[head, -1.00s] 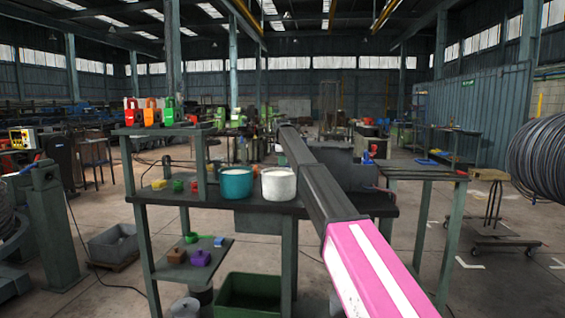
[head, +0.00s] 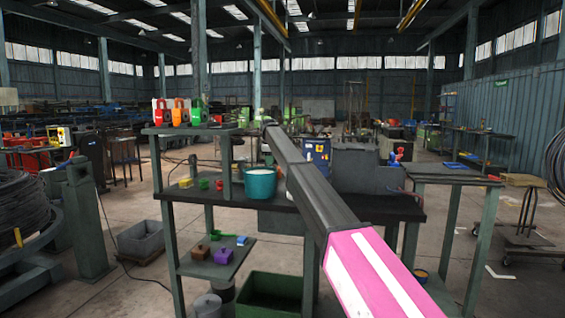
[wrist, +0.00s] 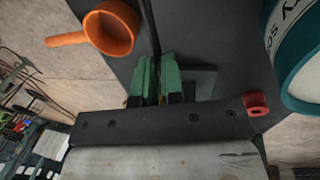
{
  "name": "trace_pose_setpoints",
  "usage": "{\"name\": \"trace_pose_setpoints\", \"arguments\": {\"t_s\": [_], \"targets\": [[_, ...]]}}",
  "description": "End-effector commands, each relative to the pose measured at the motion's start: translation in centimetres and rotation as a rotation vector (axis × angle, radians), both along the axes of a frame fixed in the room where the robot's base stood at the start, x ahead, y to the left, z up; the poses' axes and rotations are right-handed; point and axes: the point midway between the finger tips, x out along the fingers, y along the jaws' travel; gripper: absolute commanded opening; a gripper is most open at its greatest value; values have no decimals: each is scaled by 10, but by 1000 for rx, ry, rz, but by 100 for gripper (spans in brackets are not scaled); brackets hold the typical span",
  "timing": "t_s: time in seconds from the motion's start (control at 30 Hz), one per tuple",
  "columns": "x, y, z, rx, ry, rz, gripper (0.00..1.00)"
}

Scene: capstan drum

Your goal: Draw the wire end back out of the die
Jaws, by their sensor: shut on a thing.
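In the wrist view my gripper (wrist: 157,88) is closed, with green fingers side by side. A thin dark line that looks like the wire (wrist: 153,25) runs from the top edge down to the fingers. The fingers hide where it ends, and what they grip is hard to make out. I cannot pick out the die in either view. In the head view my black and pink arm reaches away over the bench, and it hides the gripper.
An orange handled cup (wrist: 110,27) lies left of the fingers and a teal-and-white pot (wrist: 297,70) close on the right. The teal pot (head: 260,184) stands on the dark bench (head: 395,207). A shelf with padlock-shaped items (head: 180,113) rises at the left; a blue box (head: 317,153) stands behind.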

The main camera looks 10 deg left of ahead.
Motion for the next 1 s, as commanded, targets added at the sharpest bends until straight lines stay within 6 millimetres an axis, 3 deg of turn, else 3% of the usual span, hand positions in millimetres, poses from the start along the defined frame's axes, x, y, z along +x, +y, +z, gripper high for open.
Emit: {"name": "trace_pose_setpoints", "arguments": {"t_s": [0.2, 0.57, 0.67, 0.7, 1.0], "targets": [[1, 20, 1, 1, -1, 0, 0], [1, 22, 1, 2, -1, 0, 0], [1, 22, 1, 2, -1, 0, 31], [1, 22, 1, 2, -1, 0, 34], [1, 22, 1, 1, -1, 0, 34]]}}
